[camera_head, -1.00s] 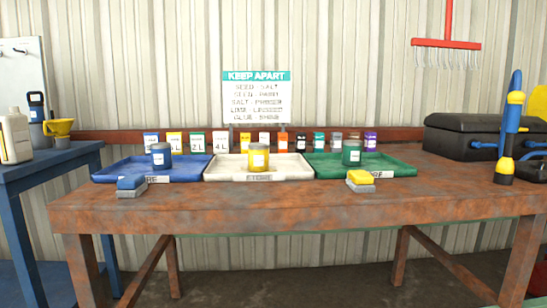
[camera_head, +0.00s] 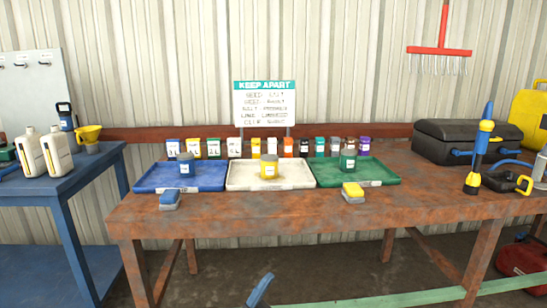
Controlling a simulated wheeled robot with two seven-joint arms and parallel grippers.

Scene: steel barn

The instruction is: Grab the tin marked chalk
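Three tins stand upright on shallow trays on the rusty workbench. Each has a pale label too small to read, so I cannot tell which is marked chalk. Behind the trays runs a row of small coloured containers, including a purple one (camera_head: 364,147), also with unreadable labels.
A blue table (camera_head: 70,180) with white jugs stands left.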

